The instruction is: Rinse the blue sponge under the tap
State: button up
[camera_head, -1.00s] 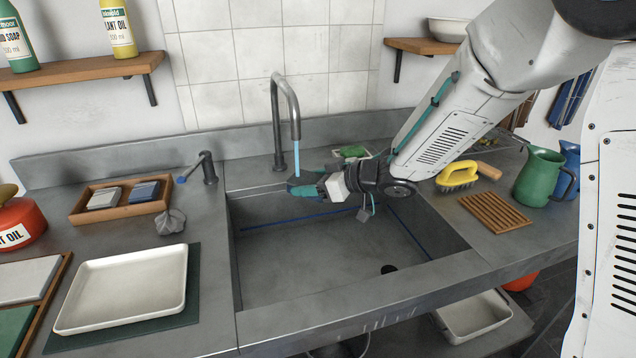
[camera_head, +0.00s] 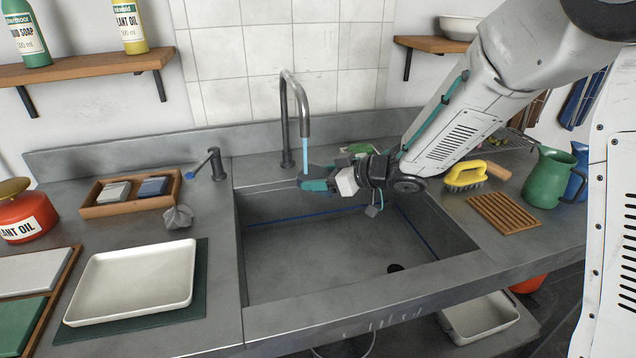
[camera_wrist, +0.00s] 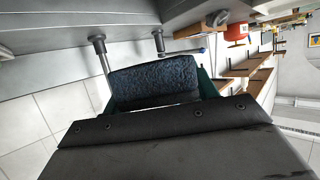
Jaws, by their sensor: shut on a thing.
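My gripper (camera_head: 316,185) is shut on the blue sponge (camera_wrist: 155,82), which looks dark and wet-toned in the wrist view and sits between the two fingers. In the head view the sponge is mostly hidden by the fingers. The gripper is over the back part of the sink (camera_head: 290,285), under the bent grey tap (camera_head: 285,120). A pale blue stream of water (camera_head: 305,157) runs from the spout down to the fingertips, where the sponge is held. The tap lever with a blue tip (camera_head: 214,163) stands left of the tap.
A wooden tray (camera_head: 100,210) with a grey and a blue block and a crumpled grey cloth (camera_head: 178,217) lie left of the sink. A white tray (camera_head: 125,300) is in front of them. A yellow brush (camera_head: 464,176), slatted wooden rack (camera_head: 503,212) and green jug (camera_head: 548,178) stand right.

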jog(key=shift+s, duration=0.15)
jog(key=shift+s+a, duration=0.25)
jog(key=shift+s, duration=0.15)
jog(key=shift+w, duration=0.1)
jog(key=shift+w+d, duration=0.25)
jog(key=shift+w, duration=0.2)
dwell(0.3)
jog(key=s+d, duration=0.3)
jog(key=d, duration=0.4)
jog(key=shift+s+d, duration=0.15)
jog(key=shift+s, duration=0.05)
dwell(0.4)
dwell(1.1)
jog(key=s+d+r, duration=0.2)
jog(key=d+r, duration=0.2)
jog(key=shift+d, duration=0.3)
dwell(0.6)
